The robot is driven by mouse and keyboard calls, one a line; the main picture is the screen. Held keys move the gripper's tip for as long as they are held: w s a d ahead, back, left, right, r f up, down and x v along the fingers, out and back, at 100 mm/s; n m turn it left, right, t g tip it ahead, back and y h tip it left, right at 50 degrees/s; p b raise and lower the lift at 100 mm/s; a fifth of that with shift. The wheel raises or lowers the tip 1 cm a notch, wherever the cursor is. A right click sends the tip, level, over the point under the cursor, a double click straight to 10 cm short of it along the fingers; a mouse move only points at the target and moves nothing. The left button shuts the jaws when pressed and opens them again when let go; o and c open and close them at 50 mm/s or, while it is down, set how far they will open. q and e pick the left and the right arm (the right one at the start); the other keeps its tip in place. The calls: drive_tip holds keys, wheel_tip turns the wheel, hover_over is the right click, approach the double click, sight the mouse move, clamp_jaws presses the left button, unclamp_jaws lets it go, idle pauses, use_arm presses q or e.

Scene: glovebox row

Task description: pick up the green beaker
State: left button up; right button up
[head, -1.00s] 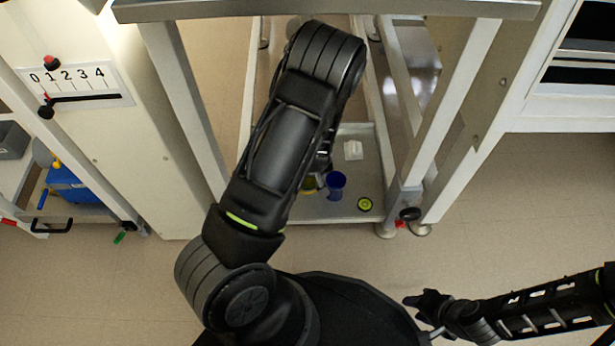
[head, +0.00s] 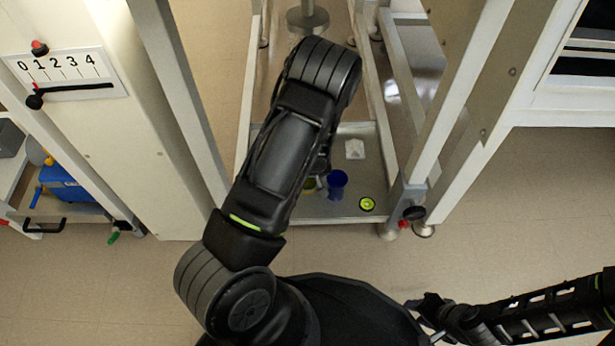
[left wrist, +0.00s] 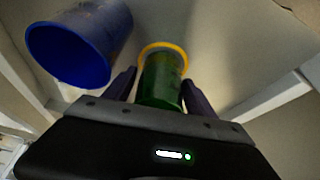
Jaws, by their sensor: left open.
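The green beaker (left wrist: 162,82) stands between the two open fingers of my left gripper (left wrist: 160,88) in the left wrist view. A yellow ring shows around its far end. Both fingers flank it, and I cannot tell whether either touches it. In the head view my left arm hides most of the beaker; only a small yellow-green bit (head: 309,186) shows beside the blue cup (head: 337,184). The blue cup also shows in the left wrist view (left wrist: 82,45), left of the beaker. My right gripper (head: 424,306) is at the lower right, away from the shelf; its jaws are unclear.
The low shelf (head: 345,210) also bears a white object (head: 354,149) and a black-and-yellow round item (head: 367,204). Metal frame legs (head: 180,100) stand on both sides of my left arm. A blue box (head: 67,184) is far left. Floor at right is clear.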

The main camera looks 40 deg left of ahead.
use_arm(q)
drive_tip(key=shift+c, duration=0.5)
drive_tip(key=c, duration=1.1)
drive_tip(key=shift+c, duration=0.2)
drive_tip(key=shift+r, duration=0.3)
drive_tip(key=shift+r+p, duration=1.25)
drive_tip(key=shift+r, duration=0.4)
drive_tip(key=s+d+p, duration=0.3)
drive_tip(key=s+d, duration=0.9)
drive_tip(key=s, duration=0.1)
drive_tip(key=shift+d+f, duration=0.15)
drive_tip(key=shift+d, duration=0.1)
drive_tip(key=shift+w, duration=0.1)
